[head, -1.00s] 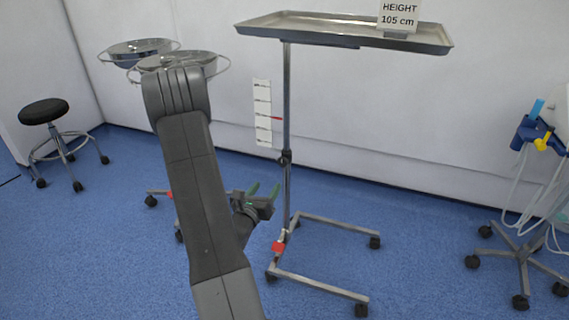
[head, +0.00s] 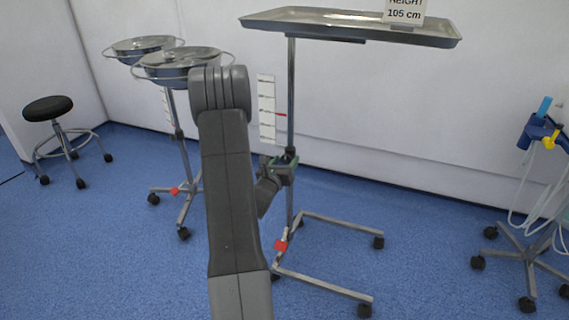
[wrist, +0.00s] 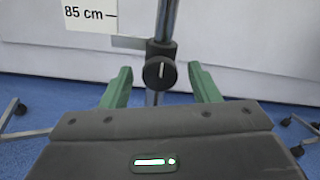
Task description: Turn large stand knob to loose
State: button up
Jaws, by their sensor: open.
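The large stand is a tray stand with a steel tray (head: 300,24) on a thin upright pole (head: 291,95). Its round black knob (wrist: 159,73) shows in the wrist view on a dark clamp on the pole, with a white line standing nearly upright on its face. My gripper (wrist: 161,88) is open, with one green finger to the left of the knob and one to the right, both apart from it. In the head view my gripper (head: 284,164) is at the pole at clamp height and hides most of the knob.
A white scale (head: 267,108) with a red pointer hangs beside the pole; an 85 cm label (wrist: 90,15) shows close up. A basin stand (head: 178,130) is on the left, a stool (head: 48,108) farther left, and a wheeled stand with tubes (head: 525,250) on the right.

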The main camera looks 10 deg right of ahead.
jog(key=c, duration=1)
jog(key=shift+o, duration=0.2)
